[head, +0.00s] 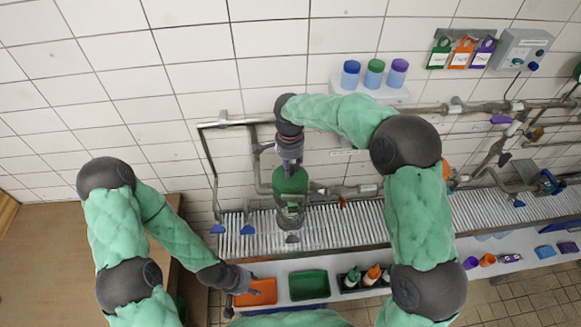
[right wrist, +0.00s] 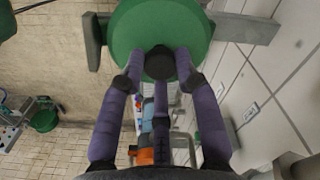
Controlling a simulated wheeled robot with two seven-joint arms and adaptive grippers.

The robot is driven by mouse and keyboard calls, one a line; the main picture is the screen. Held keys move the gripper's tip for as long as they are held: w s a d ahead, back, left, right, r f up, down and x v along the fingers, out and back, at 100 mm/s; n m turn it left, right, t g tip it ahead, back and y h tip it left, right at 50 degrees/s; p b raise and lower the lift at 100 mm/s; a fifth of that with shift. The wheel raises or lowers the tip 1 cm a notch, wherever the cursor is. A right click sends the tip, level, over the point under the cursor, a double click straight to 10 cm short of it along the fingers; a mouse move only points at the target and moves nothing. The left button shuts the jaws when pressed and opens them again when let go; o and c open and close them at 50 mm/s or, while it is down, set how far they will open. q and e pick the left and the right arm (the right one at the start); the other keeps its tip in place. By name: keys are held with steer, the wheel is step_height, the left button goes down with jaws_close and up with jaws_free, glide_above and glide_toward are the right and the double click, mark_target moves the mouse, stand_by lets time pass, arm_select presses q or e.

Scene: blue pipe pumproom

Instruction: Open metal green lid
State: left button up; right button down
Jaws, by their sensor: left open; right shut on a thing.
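The green metal lid (head: 290,183) tops a grey metal vessel (head: 290,215) on the pipework in the middle of the head view. In the right wrist view the round green lid (right wrist: 125,30) fills the top, with a dark knob (right wrist: 159,62) facing me. My right gripper (head: 290,163) comes from above, its purple fingers (right wrist: 158,78) closed on either side of the knob. I cannot tell whether the lid is raised off the vessel. My left gripper (head: 238,285) is open and empty, low down beside the orange tray.
The orange tray (head: 257,293), a green tray (head: 309,285) and a black holder with bottles (head: 362,277) line the front shelf. A ribbed metal grating (head: 340,225) lies below the pipes (head: 350,190). Capped jars (head: 374,73) and a grey control box (head: 523,48) are on the tiled wall.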

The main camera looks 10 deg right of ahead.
steer(key=shift+w+r, duration=0.4)
steer(key=shift+w, duration=0.25)
steer(key=shift+w+r, duration=0.4)
steer(key=shift+w, duration=0.2)
steer(key=shift+w+r, duration=0.2)
steer(key=shift+w, duration=0.4)
arm_select(q)
steer(key=shift+r, duration=0.1)
arm_select(e)
steer(key=shift+w+f, duration=0.1)
steer(key=shift+w, duration=1.2)
arm_select(q)
steer(key=shift+c, duration=0.2)
arm_select(e)
steer(key=shift+f, duration=0.15)
